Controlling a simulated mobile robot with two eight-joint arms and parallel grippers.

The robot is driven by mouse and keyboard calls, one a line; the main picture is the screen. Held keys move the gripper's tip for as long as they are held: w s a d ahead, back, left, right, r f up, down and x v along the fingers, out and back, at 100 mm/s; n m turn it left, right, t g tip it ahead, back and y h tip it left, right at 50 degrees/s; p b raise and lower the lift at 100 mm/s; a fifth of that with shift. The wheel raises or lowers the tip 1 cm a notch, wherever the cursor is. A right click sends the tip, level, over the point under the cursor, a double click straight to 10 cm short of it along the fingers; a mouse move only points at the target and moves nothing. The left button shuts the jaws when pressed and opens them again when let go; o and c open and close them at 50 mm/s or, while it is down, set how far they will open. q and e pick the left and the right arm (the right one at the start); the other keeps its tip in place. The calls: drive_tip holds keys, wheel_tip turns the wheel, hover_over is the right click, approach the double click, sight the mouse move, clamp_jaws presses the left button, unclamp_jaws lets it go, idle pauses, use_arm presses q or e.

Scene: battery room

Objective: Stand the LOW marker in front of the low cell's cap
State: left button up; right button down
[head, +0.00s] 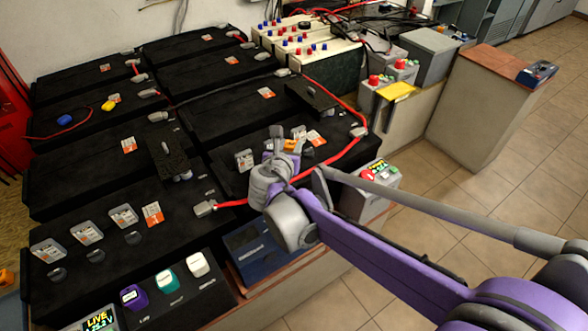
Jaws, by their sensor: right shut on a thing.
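My right gripper (283,143) reaches over the front right black battery and is shut on a small orange piece (291,146), which I take to be the LOW marker; the fingers hide most of it and no lettering is readable. Small clear-grey blocks with printed labels stand on the front left battery (123,216), with dark round caps (133,237) in front of them. Two similar blocks stand near my gripper, one to its left (245,160) and one just behind it (299,132). Which cap belongs to the low cell I cannot tell. My left gripper is not in view.
A red cable (345,151) runs along the right battery edge below my gripper. A black stand (178,300) holds purple, teal and white pieces at the front. A dark bracket (168,158) rises between the batteries.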

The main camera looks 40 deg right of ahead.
wheel_tip(320, 180, down, 10)
drive_tip(key=b, duration=0.3)
drive_tip(key=shift+s+d+r, duration=0.1)
drive_tip(key=shift+b, duration=0.3)
drive_tip(key=c, duration=0.8)
unclamp_jaws()
drive_tip(key=shift+s+a+r, duration=0.2)
drive_tip(key=shift+a+r, duration=0.05)
drive_tip(key=shift+a, duration=0.05)
drive_tip(key=p+v, duration=0.3)
drive_tip(key=v, duration=0.8)
drive_tip(key=shift+s+a, duration=0.1)
